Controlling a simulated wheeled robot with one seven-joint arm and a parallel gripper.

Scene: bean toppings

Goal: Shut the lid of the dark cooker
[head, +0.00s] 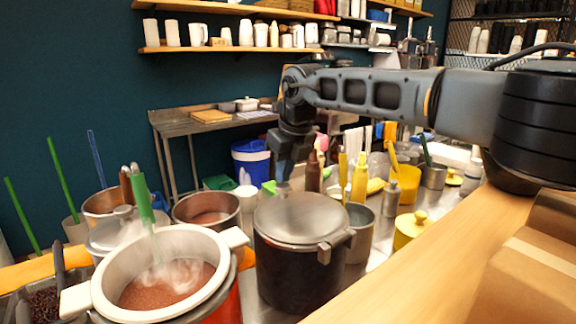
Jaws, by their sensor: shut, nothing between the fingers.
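The dark cooker (295,268) stands upright on the counter at the middle of the head view. Its grey metal lid (303,217) lies flat over its top, with a latch or handle on the right front rim. I see no clear gap under the lid at the front.
A white-rimmed pot (100,292) of steaming red-brown food with a green-handled tool stands at left. A steel pot (233,222) sits behind it. Bottles, a grey container (360,235) and a yellow lidded jar (408,230) crowd the right. A wooden ledge (420,262) runs along the front right.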

